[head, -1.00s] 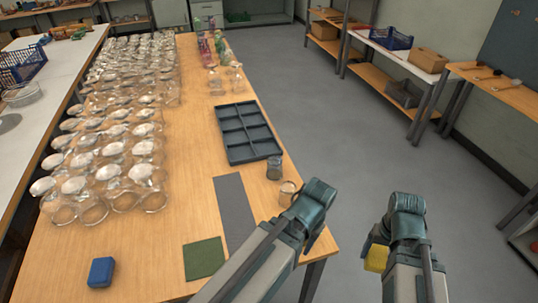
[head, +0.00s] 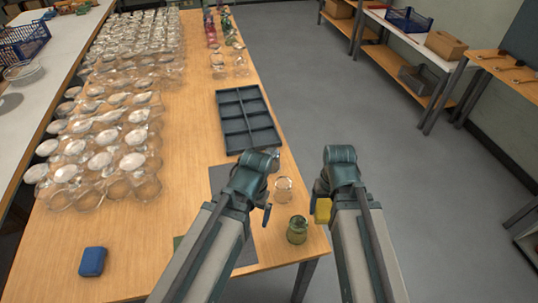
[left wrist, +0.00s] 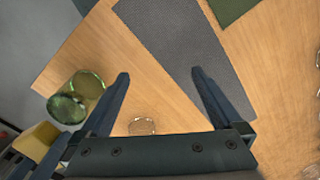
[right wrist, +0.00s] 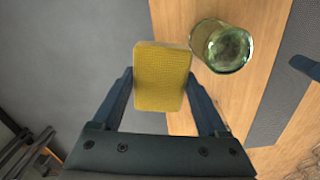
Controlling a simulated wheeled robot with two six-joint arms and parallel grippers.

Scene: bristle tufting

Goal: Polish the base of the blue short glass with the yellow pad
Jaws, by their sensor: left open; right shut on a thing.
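My right gripper (right wrist: 160,92) is shut on the yellow pad (right wrist: 161,76), which also shows in the head view (head: 323,210) just off the table's right edge. My left gripper (left wrist: 161,80) is open and empty above the grey mat (left wrist: 172,45). A short green-tinted glass (head: 297,230) stands near the table's right edge, between the arms. It also shows in the right wrist view (right wrist: 222,46), right of the pad and apart from it. A clear glass (head: 283,188) stands behind it. No clearly blue glass shows; my left gripper covers the spot near the tray's front corner.
A dark compartment tray (head: 247,118) lies behind the glasses. Many clear glasses (head: 103,162) fill the table's left side. A blue block (head: 92,261) lies at the front left, and a green square (left wrist: 232,8) by the mat. Open floor lies right of the table.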

